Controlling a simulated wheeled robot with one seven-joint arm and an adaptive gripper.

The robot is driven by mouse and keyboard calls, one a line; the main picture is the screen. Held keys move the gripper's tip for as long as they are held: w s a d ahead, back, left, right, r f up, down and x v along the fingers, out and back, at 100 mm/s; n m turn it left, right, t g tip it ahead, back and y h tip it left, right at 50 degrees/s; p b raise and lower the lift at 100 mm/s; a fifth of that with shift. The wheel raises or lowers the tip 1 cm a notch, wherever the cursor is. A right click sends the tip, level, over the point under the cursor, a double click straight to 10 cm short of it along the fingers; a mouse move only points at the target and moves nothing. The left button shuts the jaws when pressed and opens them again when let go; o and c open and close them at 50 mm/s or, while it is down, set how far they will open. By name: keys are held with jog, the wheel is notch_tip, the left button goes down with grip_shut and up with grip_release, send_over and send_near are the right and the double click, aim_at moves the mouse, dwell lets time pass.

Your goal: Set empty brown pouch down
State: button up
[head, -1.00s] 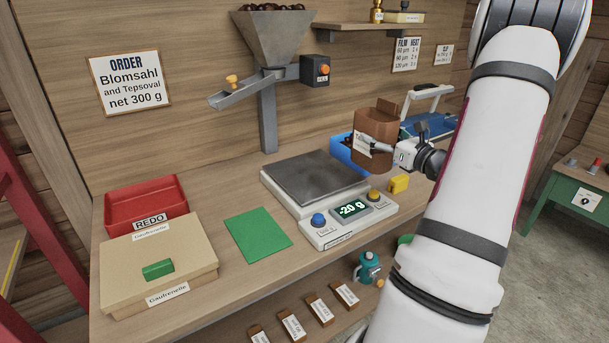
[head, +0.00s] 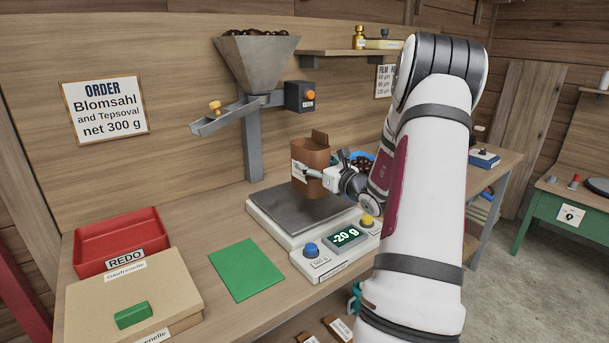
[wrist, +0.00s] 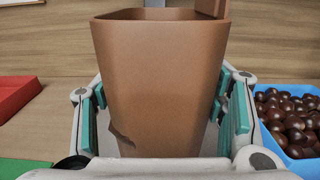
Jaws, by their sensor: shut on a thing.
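My gripper (head: 310,173) is shut on a brown pouch (head: 313,155), which stands upright between the fingers with its top flap up. In the head view the pouch is over the back part of the scale's dark plate (head: 290,212); I cannot tell whether its base touches. The scale display (head: 346,236) reads -20 g. In the wrist view the pouch (wrist: 165,80) fills the middle, with teal finger pads on both sides. A jagged dark notch shows low on its left side. Its inside is hidden.
A blue bin of chestnuts (wrist: 270,90) is right of the pouch. The hopper (head: 256,70) and its chute (head: 225,118) stand behind the scale. A green mat (head: 246,270), red REDO tray (head: 88,255) and tan box (head: 80,302) lie to the left.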

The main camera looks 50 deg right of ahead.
jog(key=w, duration=0.3)
jog(key=shift+a+f, duration=0.1)
jog(key=shift+a, duration=0.3)
jog(key=shift+f, duration=1.75)
jog(key=shift+f, duration=0.1)
jog(key=o, duration=2)
jog(key=shift+f, duration=0.1)
jog(key=shift+c, duration=0.2)
